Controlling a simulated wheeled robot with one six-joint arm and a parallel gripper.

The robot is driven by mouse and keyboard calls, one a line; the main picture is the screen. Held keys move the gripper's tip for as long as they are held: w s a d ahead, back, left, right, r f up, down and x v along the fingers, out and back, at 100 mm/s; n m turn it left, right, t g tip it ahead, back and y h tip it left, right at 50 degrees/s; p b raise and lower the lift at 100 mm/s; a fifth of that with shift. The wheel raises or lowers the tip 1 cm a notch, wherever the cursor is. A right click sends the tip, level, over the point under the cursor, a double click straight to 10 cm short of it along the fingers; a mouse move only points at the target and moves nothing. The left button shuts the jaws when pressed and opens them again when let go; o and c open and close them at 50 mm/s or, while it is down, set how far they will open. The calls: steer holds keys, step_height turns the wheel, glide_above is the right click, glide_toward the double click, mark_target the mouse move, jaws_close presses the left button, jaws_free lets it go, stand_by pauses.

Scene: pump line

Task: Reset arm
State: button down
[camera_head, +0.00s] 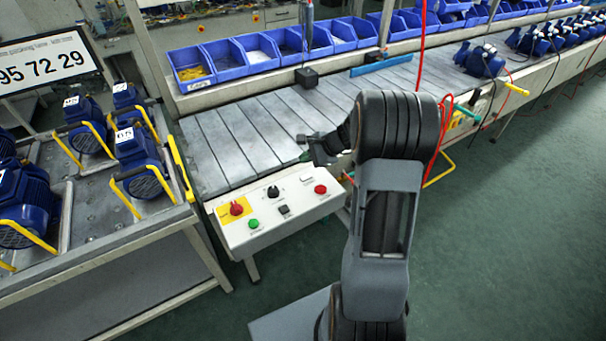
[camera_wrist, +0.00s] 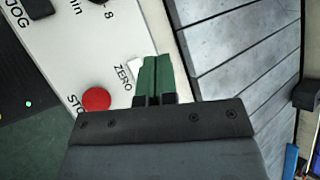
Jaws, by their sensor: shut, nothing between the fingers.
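My gripper (camera_wrist: 152,78) shows in the wrist view with its two green fingers together and nothing between them. The fingertips are over the edge of the white control panel (camera_wrist: 70,60), overlapping a white button beside the word ZERO. I cannot tell whether they touch it. A red button (camera_wrist: 96,100) marked STO, the rest hidden, lies to the left of the fingers. In the head view, my arm reaches in from the lower right, and my gripper (camera_head: 305,157) is small and dark above the panel's far right side, near a white button (camera_head: 307,178) and a red button (camera_head: 320,189).
The slatted conveyor (camera_head: 250,130) runs behind the panel. Blue bins (camera_head: 258,52) line its far side. A trolley (camera_head: 100,222) with blue pumps (camera_head: 138,150) stands at the left. A red hose (camera_head: 421,50) hangs near my arm. The green floor (camera_head: 500,230) at the right is clear.

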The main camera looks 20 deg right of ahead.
steer(key=s+f+n, duration=0.1)
steer(key=s+f+g, duration=0.1)
steer(key=shift+s+a+n+g, duration=0.15)
steer(key=shift+s+n+g, duration=0.15)
steer(key=shift+s+n, duration=0.1)
steer(key=s+n, duration=0.1)
steer(key=s, duration=0.1)
steer(key=s+a+r+n+g+h, duration=0.1)
steer(key=s, duration=0.1)
steer(key=s+a+n+g, duration=0.1)
steer(key=n, duration=0.1)
steer(key=shift+s+a+r, duration=0.15)
steer(key=shift+s+r, duration=0.05)
steer(key=shift+s, duration=0.2)
steer(key=s+a+r+n+t+h+p, duration=0.1)
steer(key=s+a+r+n+h+p, duration=0.1)
steer(key=s+a+r+n+h, duration=0.3)
steer(key=shift+s+a+r+n+h+p, duration=0.4)
steer(key=shift+s+a+r+n, duration=1.4)
steer(key=shift+s+r+n, duration=1.9)
